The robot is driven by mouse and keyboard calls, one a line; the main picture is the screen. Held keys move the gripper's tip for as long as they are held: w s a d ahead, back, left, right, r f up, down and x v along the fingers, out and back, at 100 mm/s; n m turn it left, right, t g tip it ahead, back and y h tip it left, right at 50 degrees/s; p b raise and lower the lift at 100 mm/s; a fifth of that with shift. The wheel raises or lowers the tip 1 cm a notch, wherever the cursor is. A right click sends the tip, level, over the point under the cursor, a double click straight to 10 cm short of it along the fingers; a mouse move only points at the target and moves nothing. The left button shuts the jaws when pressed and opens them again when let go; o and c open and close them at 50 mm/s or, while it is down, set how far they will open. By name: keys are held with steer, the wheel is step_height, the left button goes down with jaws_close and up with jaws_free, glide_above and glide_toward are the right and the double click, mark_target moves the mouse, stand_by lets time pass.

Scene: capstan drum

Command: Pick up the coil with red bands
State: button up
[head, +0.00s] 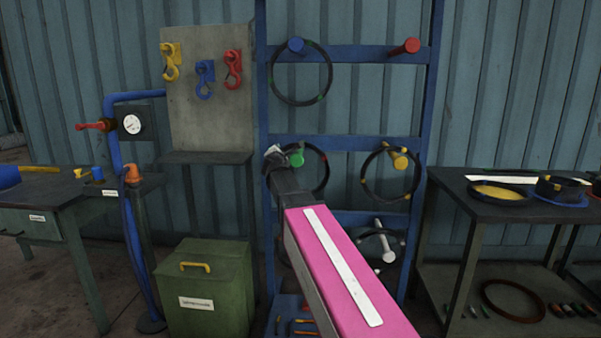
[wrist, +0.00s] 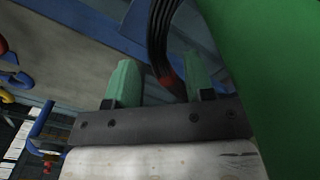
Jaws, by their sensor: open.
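The coil with red bands (head: 326,172) is a thin black ring hanging on the green peg (head: 297,159) of the blue rack. My gripper (head: 275,155) is at the coil's upper left side, beside the peg, and my arm hides part of the ring. In the wrist view, the two green fingertips (wrist: 161,82) are open. The coil's black strands (wrist: 157,42), with a red band, run down between them, nearer the right finger. Whether a finger touches the strands I cannot tell. The green peg (wrist: 265,60) looms close at the right.
A coil with green marks (head: 331,80) hangs on the blue peg above. A coil with yellow bands (head: 364,180) hangs on the yellow peg to the right. The red peg (head: 405,47) is empty. The rack's blue crossbar (head: 345,142) runs behind the pegs.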

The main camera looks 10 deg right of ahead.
steer(key=x, duration=0.5)
steer(key=shift+w+d, duration=0.1)
steer(key=shift+w, duration=0.1)
steer(key=shift+c, duration=0.4)
jaws_close()
stand_by(1.0)
